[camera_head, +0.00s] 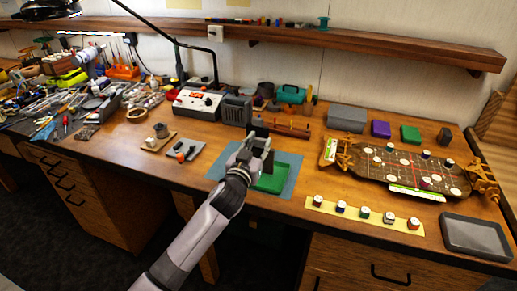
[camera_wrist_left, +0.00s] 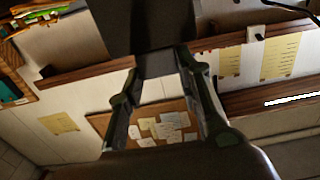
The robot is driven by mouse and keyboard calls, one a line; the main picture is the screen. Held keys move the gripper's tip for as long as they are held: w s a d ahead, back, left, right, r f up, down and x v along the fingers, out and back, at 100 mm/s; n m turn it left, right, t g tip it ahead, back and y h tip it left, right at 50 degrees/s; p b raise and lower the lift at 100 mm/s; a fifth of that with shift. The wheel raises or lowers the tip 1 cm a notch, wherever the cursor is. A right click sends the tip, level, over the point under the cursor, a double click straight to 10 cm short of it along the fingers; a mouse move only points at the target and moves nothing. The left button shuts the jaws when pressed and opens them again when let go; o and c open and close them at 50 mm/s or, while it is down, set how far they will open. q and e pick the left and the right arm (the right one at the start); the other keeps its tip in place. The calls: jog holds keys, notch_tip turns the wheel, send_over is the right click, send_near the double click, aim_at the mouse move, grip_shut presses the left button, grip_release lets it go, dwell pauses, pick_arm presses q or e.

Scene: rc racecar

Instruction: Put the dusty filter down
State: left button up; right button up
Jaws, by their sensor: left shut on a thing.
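My left gripper (camera_head: 257,147) is over the blue mat (camera_head: 291,162) at the middle of the bench, by the green tray (camera_head: 270,183). It is shut on a dark block, which I take to be the dusty filter (camera_head: 267,164). In the left wrist view, the dark filter (camera_wrist_left: 150,22) shows at the top, at the far end of the left gripper's fingers (camera_wrist_left: 160,60). The gripper hides part of the filter in the head view, and I cannot tell whether the filter touches the tray. My right gripper is not in view.
A grey box (camera_head: 236,110) and a white-and-red device (camera_head: 196,103) stand behind the mat. A small grey board with parts (camera_head: 184,151) lies to its left. A yellow strip with several small jars (camera_head: 364,216) and a game-like board (camera_head: 405,170) lie to the right.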

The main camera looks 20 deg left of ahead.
pick_arm(q)
jog(key=shift+f, duration=0.75)
jog(key=shift+f, duration=0.2)
jog(key=o, duration=1)
jog(key=shift+o, duration=0.5)
